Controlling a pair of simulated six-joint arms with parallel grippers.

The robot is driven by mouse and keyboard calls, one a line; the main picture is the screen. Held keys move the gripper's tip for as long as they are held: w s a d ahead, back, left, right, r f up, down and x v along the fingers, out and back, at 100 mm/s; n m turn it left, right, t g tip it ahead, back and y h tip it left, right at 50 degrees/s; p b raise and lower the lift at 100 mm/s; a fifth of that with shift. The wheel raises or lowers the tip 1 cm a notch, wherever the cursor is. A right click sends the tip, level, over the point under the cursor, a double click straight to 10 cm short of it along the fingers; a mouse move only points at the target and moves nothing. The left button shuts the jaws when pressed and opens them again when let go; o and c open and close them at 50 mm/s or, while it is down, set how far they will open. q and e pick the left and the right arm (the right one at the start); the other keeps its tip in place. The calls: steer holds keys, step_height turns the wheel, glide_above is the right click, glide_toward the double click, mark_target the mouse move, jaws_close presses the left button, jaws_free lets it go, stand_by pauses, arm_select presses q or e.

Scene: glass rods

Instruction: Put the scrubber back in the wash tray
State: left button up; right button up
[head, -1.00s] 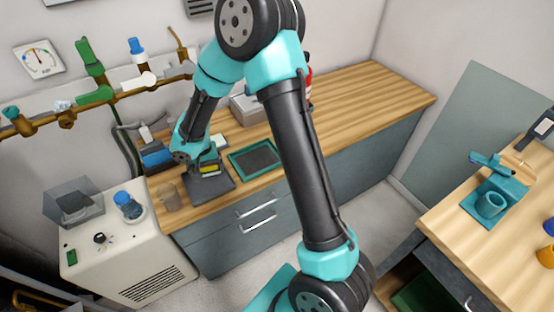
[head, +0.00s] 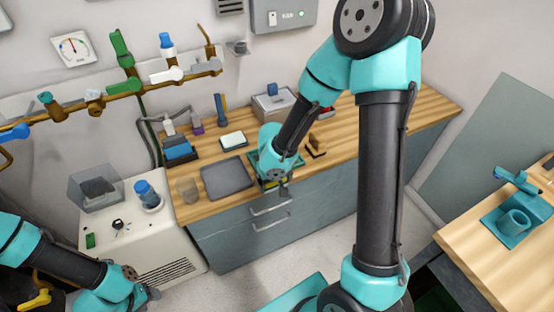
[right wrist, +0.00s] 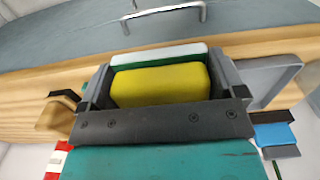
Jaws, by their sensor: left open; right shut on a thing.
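My right gripper (head: 280,187) is shut on the scrubber, a block with a yellow layer and a white-and-green layer. The scrubber (right wrist: 160,86) fills the space between the fingers in the right wrist view. A green-rimmed tray (head: 299,160) is mostly hidden behind this gripper. A flat grey tray (head: 227,178) lies empty to the left. I cannot tell which is the wash tray. My left gripper (head: 150,293) is open and empty at lower left.
A blue-topped rack (head: 178,151), a pale pad in a dark holder (head: 233,141) and a grey box (head: 272,105) stand behind. A wooden object (head: 316,146) is to the right. A glass beaker (head: 188,188) stands left of the grey tray. Drawers with handles are below the counter.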

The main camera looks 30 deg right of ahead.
steer(key=w+d, duration=0.2)
steer(key=w, duration=0.2)
steer(key=w+d+f, duration=0.1)
steer(key=w+d, duration=0.2)
steer(key=w, duration=0.1)
steer(key=w+d, duration=0.2)
steer(key=w, duration=0.2)
steer(key=shift+w+d+f, duration=0.1)
steer(key=shift+d+f, duration=0.05)
steer(key=shift+d, duration=0.1)
steer(key=shift+w+d, duration=0.15)
steer(key=shift+w, duration=0.1)
steer(key=shift+w+d+f, duration=0.15)
steer(key=shift+w+f, duration=0.1)
steer(key=shift+f, duration=0.4)
steer(key=shift+w+d+f, duration=0.15)
steer(key=shift+w+f, duration=0.05)
steer(key=shift+f, duration=0.8)
steer(key=shift+f, duration=0.65)
steer(key=o, duration=0.8)
steer(key=shift+s+f, duration=0.1)
steer(key=shift+o, duration=0.2)
